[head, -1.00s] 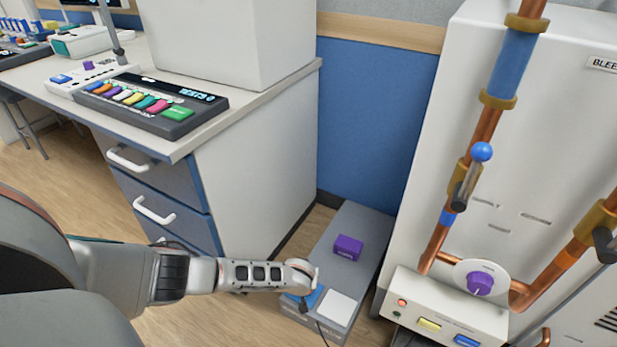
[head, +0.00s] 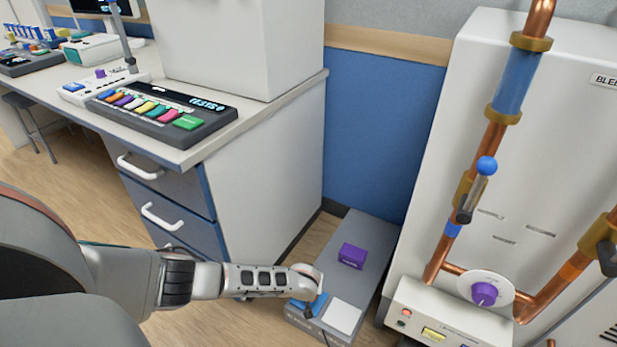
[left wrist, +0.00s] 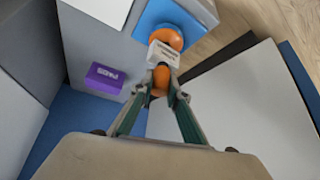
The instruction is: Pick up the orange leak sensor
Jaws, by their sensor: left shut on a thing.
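The orange leak sensor (left wrist: 166,39) shows in the left wrist view as an orange body with a white labelled part across its middle. My left gripper (left wrist: 163,72) is shut on it, with one finger on each side. The sensor overlaps a blue pad (left wrist: 158,13) on the grey low bench; I cannot tell whether it touches the pad. In the head view my left wrist hangs over the bench's front end, beside the blue pad (head: 312,305), and hides the sensor. My right gripper is not in view.
The low grey bench (head: 372,235) also bears a purple box (head: 352,256) and a white pad (head: 342,317). A white cabinet with copper pipes (head: 557,130) stands close on the right. A drawer desk (head: 265,165) stands on the left.

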